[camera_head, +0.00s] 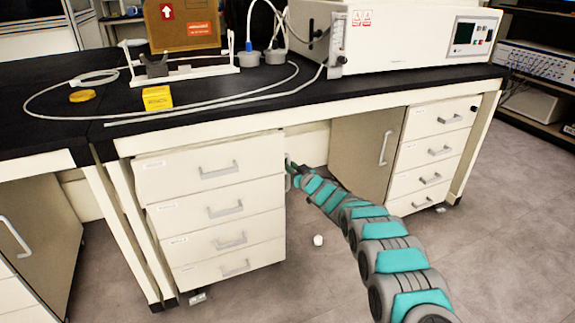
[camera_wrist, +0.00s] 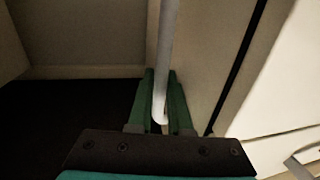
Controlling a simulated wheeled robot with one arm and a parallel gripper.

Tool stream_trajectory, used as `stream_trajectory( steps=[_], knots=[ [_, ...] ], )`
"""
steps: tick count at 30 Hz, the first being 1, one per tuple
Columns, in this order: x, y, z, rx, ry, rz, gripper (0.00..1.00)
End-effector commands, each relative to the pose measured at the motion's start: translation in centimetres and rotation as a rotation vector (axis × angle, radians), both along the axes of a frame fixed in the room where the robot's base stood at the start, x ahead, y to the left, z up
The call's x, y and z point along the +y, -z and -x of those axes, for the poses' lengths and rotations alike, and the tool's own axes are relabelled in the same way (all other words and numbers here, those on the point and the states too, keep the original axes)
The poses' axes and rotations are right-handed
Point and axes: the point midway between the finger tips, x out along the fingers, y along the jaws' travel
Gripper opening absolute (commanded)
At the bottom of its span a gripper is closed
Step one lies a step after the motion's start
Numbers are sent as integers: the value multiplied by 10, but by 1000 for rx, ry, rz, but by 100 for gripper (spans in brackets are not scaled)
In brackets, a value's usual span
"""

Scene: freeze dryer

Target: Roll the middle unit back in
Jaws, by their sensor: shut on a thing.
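The middle unit (camera_head: 215,215) is a cream cabinet with several drawers and grey handles, standing under the black-topped bench. A caster shows at its foot. My gripper (camera_head: 289,166) is at the unit's right side, near its upper front edge. In the wrist view my gripper's green fingers (camera_wrist: 160,76) are shut on a pale upright bar handle (camera_wrist: 168,35). The handle runs along a beige panel (camera_wrist: 205,45), which appears to be the unit's side. A cream drawer front (camera_wrist: 280,95) shows at the right there. The fingertips are too small to make out in the head view.
A beige door cabinet (camera_head: 365,150) and a drawer stack (camera_head: 435,150) stand at the right under the bench. A bench leg (camera_head: 125,235) is close to the unit's left. A small white object (camera_head: 318,240) lies on the floor. Open floor lies in front.

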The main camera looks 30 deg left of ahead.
Motion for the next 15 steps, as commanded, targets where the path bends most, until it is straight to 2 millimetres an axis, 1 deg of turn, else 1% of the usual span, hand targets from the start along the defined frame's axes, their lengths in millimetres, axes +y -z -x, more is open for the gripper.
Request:
stream_trajectory(
  steps=[4,5,6,12,15],
  knots=[
    [-2,1,-2,2,5,1,0],
    [-2,1,-2,2,5,1,21],
    [-2,1,-2,2,5,1,25],
    [-2,1,-1,1,3,2,46],
    [-1,1,-1,1,3,2,46]
  ],
)
